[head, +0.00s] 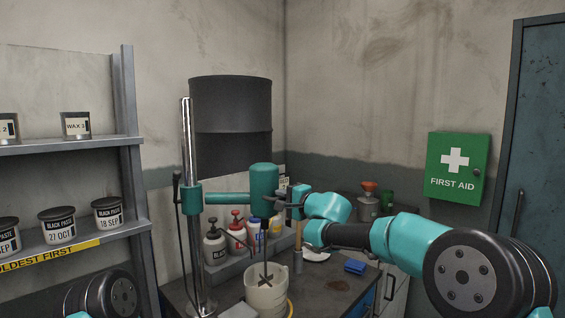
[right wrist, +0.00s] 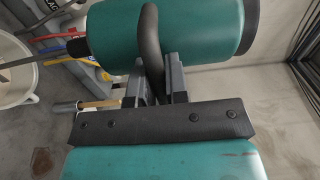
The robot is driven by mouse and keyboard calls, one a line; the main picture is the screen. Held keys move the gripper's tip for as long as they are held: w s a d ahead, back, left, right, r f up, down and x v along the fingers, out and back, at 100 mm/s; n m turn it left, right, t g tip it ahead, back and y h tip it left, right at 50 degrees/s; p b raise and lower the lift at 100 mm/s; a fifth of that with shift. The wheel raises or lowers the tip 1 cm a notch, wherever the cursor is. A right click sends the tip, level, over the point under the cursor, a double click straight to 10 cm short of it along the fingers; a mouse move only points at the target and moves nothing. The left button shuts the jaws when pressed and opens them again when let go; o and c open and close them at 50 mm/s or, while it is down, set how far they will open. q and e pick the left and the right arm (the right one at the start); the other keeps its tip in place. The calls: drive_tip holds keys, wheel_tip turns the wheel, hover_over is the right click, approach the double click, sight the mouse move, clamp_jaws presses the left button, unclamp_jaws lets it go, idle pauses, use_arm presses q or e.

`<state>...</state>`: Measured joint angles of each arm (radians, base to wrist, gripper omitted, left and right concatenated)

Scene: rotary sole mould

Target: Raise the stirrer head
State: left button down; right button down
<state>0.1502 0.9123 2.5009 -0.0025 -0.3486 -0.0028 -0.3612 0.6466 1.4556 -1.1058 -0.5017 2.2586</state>
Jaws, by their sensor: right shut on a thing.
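The teal stirrer head (head: 263,178) sits on a teal arm (head: 226,198) clamped to an upright chrome post (head: 187,140). Its thin shaft (head: 266,250) hangs down, with the paddle (head: 265,281) at the mouth of a cream bucket (head: 266,298). My right gripper (head: 287,199) is at the right side of the head, shut on its dark handle; in the right wrist view the handle (right wrist: 150,40) curves over the teal body (right wrist: 200,30) and passes between the fingers (right wrist: 155,88). Part of my left arm shows at the lower left; its gripper is out of view.
Several bottles (head: 238,230) stand behind the bucket. A blue sponge-like block (head: 355,267) lies on the bench (head: 330,295) at the right. A shelf (head: 75,145) with paste tins (head: 57,225) is at the left. A dark drum (head: 231,120) is behind the post.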

drive_tip(key=shift+r, duration=5)
drive_tip(key=shift+s+d+r, duration=0.1)
drive_tip(key=shift+r, duration=0.85)
drive_tip(key=c, duration=1.4)
unclamp_jaws()
drive_tip(key=o, duration=0.4)
drive_tip(key=shift+c, duration=0.2)
drive_tip(key=shift+f, duration=0.25)
